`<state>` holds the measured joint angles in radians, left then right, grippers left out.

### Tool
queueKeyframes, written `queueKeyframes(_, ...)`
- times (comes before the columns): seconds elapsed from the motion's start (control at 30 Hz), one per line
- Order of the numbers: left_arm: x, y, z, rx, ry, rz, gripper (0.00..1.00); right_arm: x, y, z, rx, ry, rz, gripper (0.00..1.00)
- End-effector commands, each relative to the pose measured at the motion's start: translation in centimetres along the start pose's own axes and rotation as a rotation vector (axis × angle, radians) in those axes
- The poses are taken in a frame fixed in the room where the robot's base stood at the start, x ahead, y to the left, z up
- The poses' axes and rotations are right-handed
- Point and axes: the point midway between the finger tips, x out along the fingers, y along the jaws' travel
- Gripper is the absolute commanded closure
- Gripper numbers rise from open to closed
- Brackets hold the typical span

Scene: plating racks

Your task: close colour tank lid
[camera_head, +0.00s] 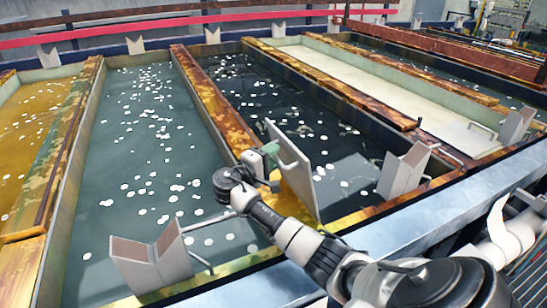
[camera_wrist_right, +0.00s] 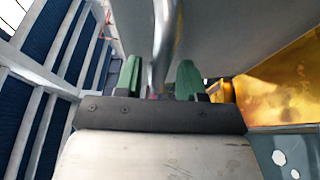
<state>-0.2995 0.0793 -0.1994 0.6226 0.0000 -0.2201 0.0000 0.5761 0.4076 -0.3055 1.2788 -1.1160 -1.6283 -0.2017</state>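The lid (camera_head: 300,178) is a flat grey panel standing steeply tilted at the near end of the dark-liquid tank (camera_head: 270,85). My right gripper (camera_head: 268,153) is at the lid's left face, its arm reaching in from the lower right. In the right wrist view, the green fingers (camera_wrist_right: 158,78) stand on either side of a grey metal handle bar (camera_wrist_right: 163,35), with a gap visible beside the bar. The grey lid panel (camera_wrist_right: 225,30) shows behind it. The gripper partly hides the handle in the head view. My left gripper is not in view.
A teal tank (camera_head: 135,180) lies left, with an amber tank (camera_head: 30,115) beyond it. A cream tank (camera_head: 365,85) lies right, with a flat panel (camera_head: 462,139) at its near end. Grey angled blocks (camera_head: 152,262) (camera_head: 403,170) stand along the near edge. A metal rail (camera_head: 440,205) runs in front.

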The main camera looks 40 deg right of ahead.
Motion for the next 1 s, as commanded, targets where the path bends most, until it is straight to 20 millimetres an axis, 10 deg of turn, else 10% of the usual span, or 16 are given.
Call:
queueKeyframes(0.37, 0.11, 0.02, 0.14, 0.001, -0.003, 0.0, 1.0, 0.65, 0.02, 0.01, 0.0, 0.0, 0.0, 0.61)
queueKeyframes(0.63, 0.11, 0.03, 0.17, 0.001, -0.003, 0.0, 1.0, 0.63, -0.01, 0.02, 0.0, 0.0, -0.001, 1.0)
queueKeyframes(1.0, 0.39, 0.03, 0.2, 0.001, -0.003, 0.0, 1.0, 0.93, 0.0, -0.2, 0.005, -0.002, -0.014, 1.0)
